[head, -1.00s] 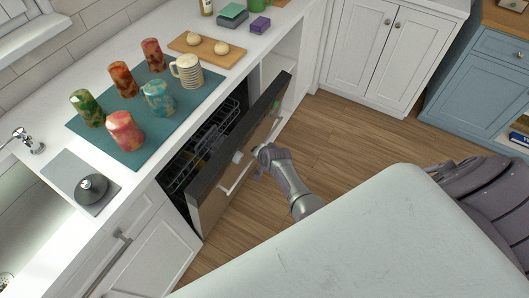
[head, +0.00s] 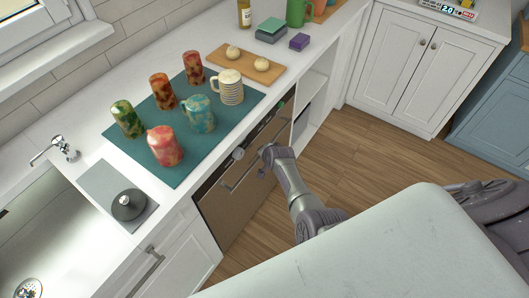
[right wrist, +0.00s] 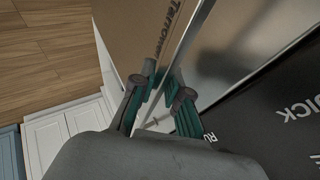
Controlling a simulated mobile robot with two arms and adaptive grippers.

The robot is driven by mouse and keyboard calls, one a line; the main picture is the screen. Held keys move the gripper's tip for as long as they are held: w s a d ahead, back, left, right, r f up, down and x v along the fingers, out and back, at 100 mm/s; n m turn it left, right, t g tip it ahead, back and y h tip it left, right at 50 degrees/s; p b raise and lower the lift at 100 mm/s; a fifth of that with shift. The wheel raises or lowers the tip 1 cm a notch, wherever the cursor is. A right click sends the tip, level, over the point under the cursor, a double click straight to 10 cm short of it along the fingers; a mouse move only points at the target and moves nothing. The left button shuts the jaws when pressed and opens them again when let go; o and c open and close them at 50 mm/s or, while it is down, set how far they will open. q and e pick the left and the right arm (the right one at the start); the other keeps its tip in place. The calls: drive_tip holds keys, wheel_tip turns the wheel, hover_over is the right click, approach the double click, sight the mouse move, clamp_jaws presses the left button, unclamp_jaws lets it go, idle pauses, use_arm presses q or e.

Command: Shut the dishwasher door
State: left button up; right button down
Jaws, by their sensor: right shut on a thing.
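The dishwasher door (head: 236,205) stands upright below the counter, its brown front facing out. No rack or dark interior shows, and I see no clear gap at its top edge. The dark control strip (head: 262,130) runs along the top and shows close up in the right wrist view (right wrist: 275,110). My right gripper (head: 267,160) is at the right end of the bar handle (head: 240,178). In the right wrist view my right gripper (right wrist: 163,88) has its fingers shut around the handle (right wrist: 187,50). My left gripper is out of view.
The counter above holds several mugs on a teal mat (head: 186,170), a wooden board (head: 265,76) with buns, and a dark lidded object (head: 128,205) by the sink. An open shelf (head: 310,85) is right of the dishwasher. The wooden floor (head: 350,150) is clear.

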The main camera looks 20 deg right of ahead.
drive_tip(key=c, duration=1.3)
unclamp_jaws()
drive_tip(key=shift+w+a+r, duration=0.35)
drive_tip(key=shift+w, duration=0.15)
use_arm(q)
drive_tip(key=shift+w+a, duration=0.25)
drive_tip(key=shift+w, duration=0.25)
use_arm(e)
drive_tip(key=shift+o, duration=0.4)
drive_tip(key=shift+f, duration=0.2)
